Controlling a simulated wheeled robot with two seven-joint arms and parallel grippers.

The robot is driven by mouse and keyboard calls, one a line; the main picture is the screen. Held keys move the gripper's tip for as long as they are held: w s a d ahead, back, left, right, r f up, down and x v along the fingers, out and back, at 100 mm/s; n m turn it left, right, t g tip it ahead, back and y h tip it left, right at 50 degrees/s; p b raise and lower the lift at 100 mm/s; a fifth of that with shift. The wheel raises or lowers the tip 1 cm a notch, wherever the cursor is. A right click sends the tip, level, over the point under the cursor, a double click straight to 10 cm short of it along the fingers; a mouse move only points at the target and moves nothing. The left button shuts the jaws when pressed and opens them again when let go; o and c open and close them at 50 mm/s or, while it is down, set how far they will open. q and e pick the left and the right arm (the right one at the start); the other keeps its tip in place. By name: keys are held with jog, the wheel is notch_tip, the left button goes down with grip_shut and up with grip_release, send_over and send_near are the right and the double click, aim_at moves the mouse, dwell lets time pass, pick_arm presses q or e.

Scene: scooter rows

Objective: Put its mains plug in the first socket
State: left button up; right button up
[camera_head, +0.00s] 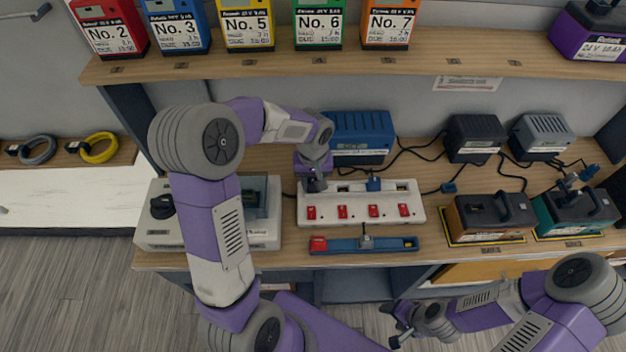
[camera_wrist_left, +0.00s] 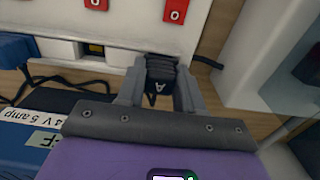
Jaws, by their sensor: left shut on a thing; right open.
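The white power strip (camera_head: 362,216) lies on the bench with a row of red switches along its front. My left gripper (camera_head: 314,184) is over its left end. In the left wrist view the gripper (camera_wrist_left: 160,92) is shut on a dark plug (camera_wrist_left: 160,72) marked A, at the strip's edge (camera_wrist_left: 125,45) by the end switch. The fingers and plug hide the first socket; I cannot tell whether the plug is seated. My right gripper (camera_head: 398,324) is open and empty, in front of the bench.
A blue charger (camera_head: 360,135) stands behind the strip, with dark cables to its right. A grey bench unit (camera_head: 160,232) is left of the strip, and a blue bar-shaped tool (camera_head: 340,246) lies in front. Orange (camera_head: 490,218) and teal (camera_head: 575,212) batteries stand right.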

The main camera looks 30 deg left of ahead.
pick_arm(q)
jog(key=shift+f, duration=0.15)
jog(key=o, duration=1.1)
jog(key=shift+o, duration=0.2)
jog(key=shift+r+p, duration=1)
jog(key=shift+r, duration=2.8)
